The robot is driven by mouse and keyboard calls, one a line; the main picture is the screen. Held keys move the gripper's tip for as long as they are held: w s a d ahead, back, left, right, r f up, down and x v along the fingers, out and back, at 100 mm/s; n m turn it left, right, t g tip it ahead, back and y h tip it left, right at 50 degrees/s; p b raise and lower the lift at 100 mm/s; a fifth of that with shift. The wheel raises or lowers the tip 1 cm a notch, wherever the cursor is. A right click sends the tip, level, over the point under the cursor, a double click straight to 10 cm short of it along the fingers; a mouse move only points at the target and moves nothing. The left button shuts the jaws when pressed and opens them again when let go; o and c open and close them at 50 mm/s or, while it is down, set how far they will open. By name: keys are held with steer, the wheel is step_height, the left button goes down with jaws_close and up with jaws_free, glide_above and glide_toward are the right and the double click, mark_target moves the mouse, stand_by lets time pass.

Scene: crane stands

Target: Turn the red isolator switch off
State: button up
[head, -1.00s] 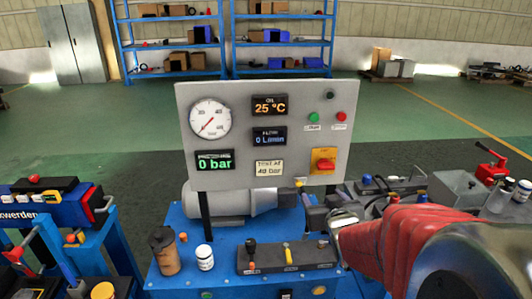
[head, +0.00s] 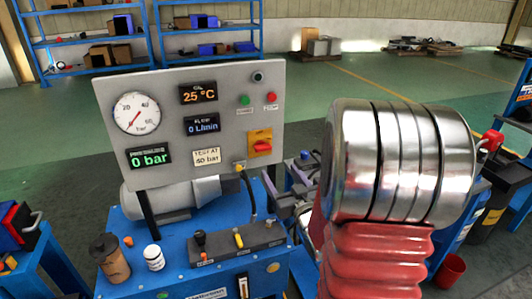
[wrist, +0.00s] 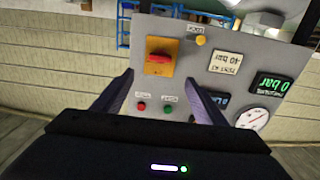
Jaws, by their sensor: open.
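The red isolator switch (head: 261,147) sits on a yellow plate at the lower right of the grey panel (head: 225,80). Its handle looks roughly crosswise. In the wrist view the panel appears upside down, and the red switch (wrist: 159,58) shows between and just beyond the fingertips. My gripper (wrist: 160,77) is open and empty, its two purple fingers apart and pointing at the panel. In the head view my gripper (head: 293,172) is to the right of the panel, partly hidden by my arm. I see no contact with the switch.
Green (head: 245,100) and red (head: 271,97) buttons sit above the switch. The blue bench (head: 140,222) carries a brown bottle (head: 110,260), a white jar (head: 154,257) and a lever block (head: 230,246). The displays read 0 bar and 25 °C.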

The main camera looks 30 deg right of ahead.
mark_target(264, 149)
steer(key=shift+w, duration=0.15)
steer(key=x, duration=1.3)
steer(key=shift+w, duration=0.25)
steer(key=shift+d, duration=0.1)
steer(key=c, duration=1)
